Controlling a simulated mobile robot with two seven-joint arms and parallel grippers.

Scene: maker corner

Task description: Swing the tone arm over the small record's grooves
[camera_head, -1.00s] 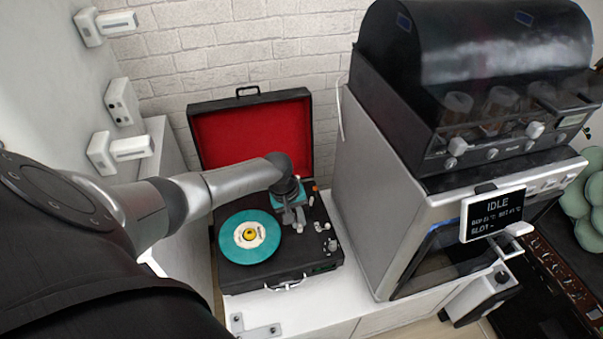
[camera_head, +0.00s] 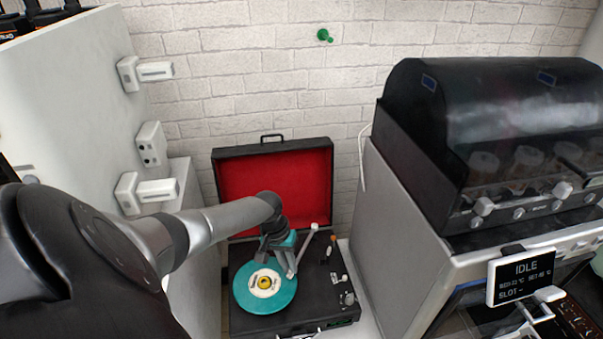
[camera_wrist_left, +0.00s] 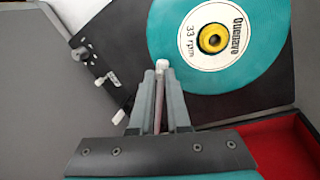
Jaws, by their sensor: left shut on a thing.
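The small teal record (camera_head: 254,300) with a cream label and yellow centre lies on the black record player (camera_head: 328,303). The white tone arm (camera_head: 304,248) slants from its pivot at the back right down to the record's right side. My left gripper (camera_head: 284,264) is shut on the tone arm near its front end. In the left wrist view the record (camera_wrist_left: 272,68) lies just beyond the fingertips (camera_wrist_left: 161,72). The tone arm's white tip (camera_wrist_left: 162,65) shows between them, over the record's outer edge. Its height above the grooves is unclear. My right gripper is out of view.
The player's open lid with red lining (camera_head: 275,182) stands behind my left gripper. A large grey and black machine (camera_head: 470,180) with an "IDLE" screen (camera_head: 524,277) is close on the right. A white panel (camera_head: 70,100) with fittings stands on the left.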

